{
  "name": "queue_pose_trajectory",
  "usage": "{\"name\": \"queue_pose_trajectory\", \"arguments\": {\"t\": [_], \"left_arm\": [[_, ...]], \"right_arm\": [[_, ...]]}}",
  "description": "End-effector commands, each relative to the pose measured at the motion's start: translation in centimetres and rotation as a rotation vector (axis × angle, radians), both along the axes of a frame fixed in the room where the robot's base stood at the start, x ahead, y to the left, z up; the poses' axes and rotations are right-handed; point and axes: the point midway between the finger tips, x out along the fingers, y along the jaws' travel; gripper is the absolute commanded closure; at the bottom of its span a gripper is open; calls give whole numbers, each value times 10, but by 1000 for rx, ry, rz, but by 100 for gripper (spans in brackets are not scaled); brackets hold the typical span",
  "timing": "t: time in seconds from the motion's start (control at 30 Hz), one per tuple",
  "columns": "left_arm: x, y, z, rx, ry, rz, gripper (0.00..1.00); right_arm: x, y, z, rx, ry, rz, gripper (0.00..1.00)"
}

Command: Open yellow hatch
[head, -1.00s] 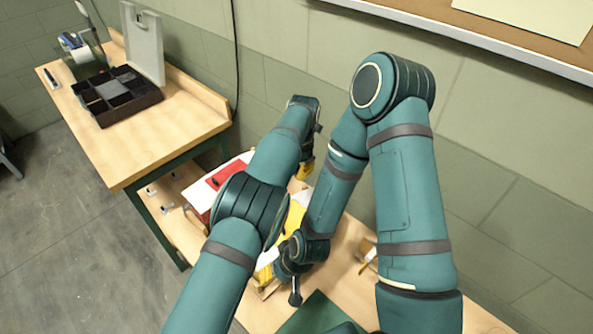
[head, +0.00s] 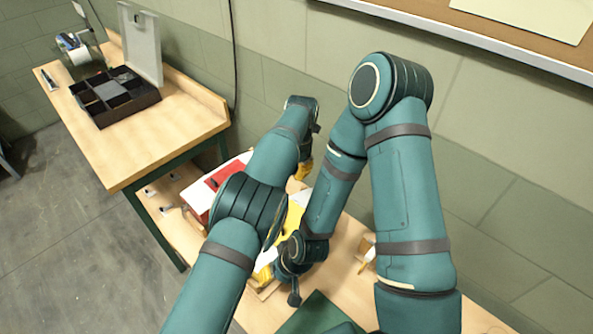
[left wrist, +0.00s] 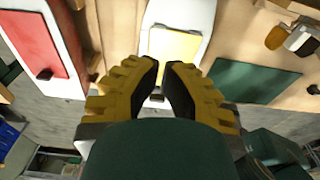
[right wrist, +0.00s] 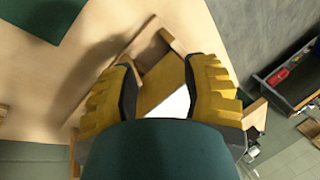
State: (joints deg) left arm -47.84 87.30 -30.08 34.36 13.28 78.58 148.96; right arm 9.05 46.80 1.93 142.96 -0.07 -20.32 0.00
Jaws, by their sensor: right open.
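The yellow hatch (left wrist: 174,55) is a yellow panel set in a white housing, ahead of my left gripper in the left wrist view. In the head view it shows as a yellow patch (head: 291,220), largely covered by my arms. A small dark knob (left wrist: 156,97) shows between the left fingers. My left gripper (left wrist: 162,67) has its fingertips close together with a narrow gap; whether it touches the hatch is unclear. My right gripper (right wrist: 160,65) is open, with a light wooden piece and a white surface (right wrist: 175,104) showing between its fingers.
A red panel (left wrist: 30,42) with a dark knob lies left of the yellow one in the left wrist view. A dark green mat (left wrist: 252,80) lies to its right. A black divided tray (head: 115,95) stands on the left bench. My arms crowd the bench middle.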

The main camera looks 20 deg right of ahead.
Motion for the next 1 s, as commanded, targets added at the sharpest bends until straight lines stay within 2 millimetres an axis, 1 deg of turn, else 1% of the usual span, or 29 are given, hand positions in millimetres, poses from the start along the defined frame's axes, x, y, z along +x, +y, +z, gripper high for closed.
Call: {"name": "queue_pose_trajectory", "arguments": {"t": [0.07,0.17,0.4,0.53,0.7,1.0], "left_arm": [[0,0,3,-1,-1,0,100],[1,-1,13,-1,-2,0,100],[2,-5,54,-4,-4,0,100],[3,-6,64,-2,-1,0,100],[3,-6,73,-2,-1,0,100],[2,-6,75,0,0,0,100]], "right_arm": [[0,0,0,0,0,0,53],[0,0,0,0,0,0,53],[0,0,0,0,0,0,53],[0,0,0,0,0,0,53],[0,0,0,0,0,0,53],[0,0,0,0,0,0,53]]}}
